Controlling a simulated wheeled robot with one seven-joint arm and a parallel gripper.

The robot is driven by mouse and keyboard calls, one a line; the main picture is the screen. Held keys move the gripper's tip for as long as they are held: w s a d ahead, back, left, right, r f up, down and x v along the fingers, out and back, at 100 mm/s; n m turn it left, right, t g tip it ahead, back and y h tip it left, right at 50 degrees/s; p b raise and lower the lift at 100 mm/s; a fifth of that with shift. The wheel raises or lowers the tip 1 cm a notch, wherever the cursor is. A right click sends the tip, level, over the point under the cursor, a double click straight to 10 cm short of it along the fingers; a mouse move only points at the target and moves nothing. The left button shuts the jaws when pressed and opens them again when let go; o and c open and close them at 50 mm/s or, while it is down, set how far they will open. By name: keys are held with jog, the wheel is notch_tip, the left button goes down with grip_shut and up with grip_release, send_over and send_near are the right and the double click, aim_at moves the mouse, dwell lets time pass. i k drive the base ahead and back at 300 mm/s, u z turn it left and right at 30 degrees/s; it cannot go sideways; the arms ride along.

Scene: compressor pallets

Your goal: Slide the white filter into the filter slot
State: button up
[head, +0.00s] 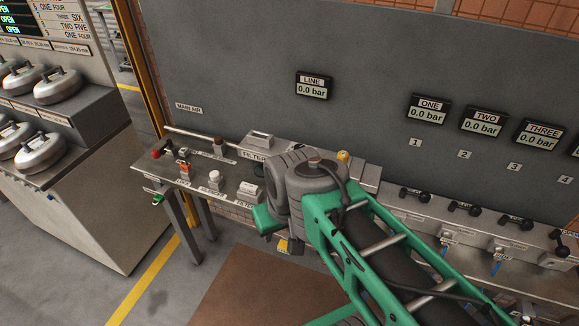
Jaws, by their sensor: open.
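A small white block (249,188), which looks like the white filter, sits on the grey bench (181,172) above a front label that reads FILTER. Behind it, a pale housing (260,140) with a raised top stands over another FILTER label (254,155). A dark round shape shows between them, partly covered by my arm. I cannot make out the slot opening itself. My arm's grey joint is just right of the white block and hides the bench behind it. My gripper's fingers do not show; they are out of sight behind or below this joint.
A red knob (156,153), an orange-topped part (184,168) and a white round-topped part (214,177) stand left of the white block. Several black-handled valves line the right-hand ledge.

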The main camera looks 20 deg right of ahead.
aim_at(248, 187)
jog(key=u, duration=0.05)
jog(key=k, duration=0.55)
jog(key=u, duration=0.8)
jog(key=i, duration=1.5)
jog(key=u, duration=0.85)
